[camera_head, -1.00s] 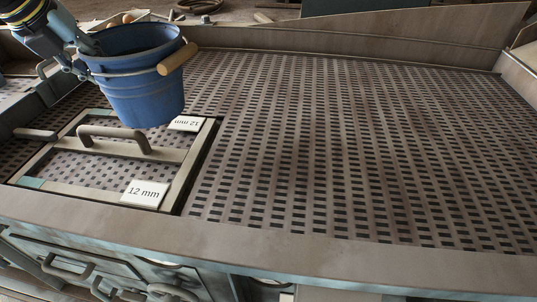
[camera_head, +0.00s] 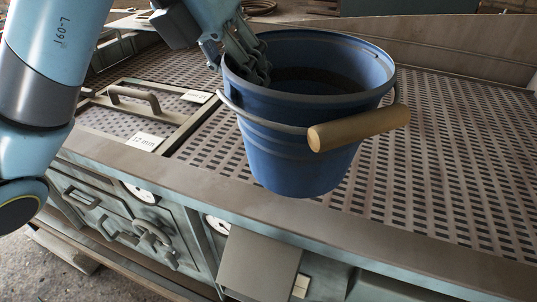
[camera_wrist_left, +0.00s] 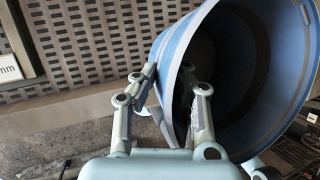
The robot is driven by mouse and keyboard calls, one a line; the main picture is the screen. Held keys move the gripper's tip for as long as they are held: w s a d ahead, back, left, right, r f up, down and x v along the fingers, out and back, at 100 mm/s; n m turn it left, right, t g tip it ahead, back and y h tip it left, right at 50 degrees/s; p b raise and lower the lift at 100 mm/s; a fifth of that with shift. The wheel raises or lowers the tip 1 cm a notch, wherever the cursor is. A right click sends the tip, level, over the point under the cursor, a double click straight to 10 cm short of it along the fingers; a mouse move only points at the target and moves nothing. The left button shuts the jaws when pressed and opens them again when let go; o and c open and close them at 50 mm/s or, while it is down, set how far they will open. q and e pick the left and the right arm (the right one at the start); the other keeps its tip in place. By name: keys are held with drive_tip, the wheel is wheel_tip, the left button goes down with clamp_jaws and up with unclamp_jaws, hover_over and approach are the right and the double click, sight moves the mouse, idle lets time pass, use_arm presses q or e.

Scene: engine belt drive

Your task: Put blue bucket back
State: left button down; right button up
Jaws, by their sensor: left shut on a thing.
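The blue bucket (camera_head: 300,150) hangs upright in the air over the front edge of the perforated machine deck. It has a wire handle with a wooden grip (camera_head: 358,127) hanging on its front side. Dark contents or shadow show inside it. My left gripper (camera_head: 252,72) is shut on the bucket's rim at its left side. In the left wrist view the fingers (camera_wrist_left: 168,98) pinch the wall of the bucket (camera_wrist_left: 240,70), one inside and one outside. My right gripper is in neither view.
The perforated deck (camera_head: 440,150) is bare to the right of the bucket. A framed screen panel (camera_head: 185,128) with a handle and "12 mm" label lies at the left. Cabinet doors with handles (camera_head: 155,238) line the front. A flat plate (camera_head: 258,264) juts out below the bucket.

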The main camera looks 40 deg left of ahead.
use_arm(q)
drive_tip(key=w+a+f+b, duration=0.3)
drive_tip(key=w+a+f, duration=0.2)
drive_tip(key=a+f, duration=0.5)
drive_tip(key=shift+w+f, duration=0.4)
drive_tip(key=shift+f, duration=0.15)
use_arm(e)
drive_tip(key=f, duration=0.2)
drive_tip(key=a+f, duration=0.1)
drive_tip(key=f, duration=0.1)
use_arm(q)
drive_tip(key=shift+a, duration=0.1)
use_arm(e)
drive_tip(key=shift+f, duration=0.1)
use_arm(q)
drive_tip(key=c, duration=1.9)
unclamp_jaws()
drive_tip(key=shift+f+b, duration=0.1)
drive_tip(key=shift+b, duration=0.25)
drive_tip(key=o, duration=0.4)
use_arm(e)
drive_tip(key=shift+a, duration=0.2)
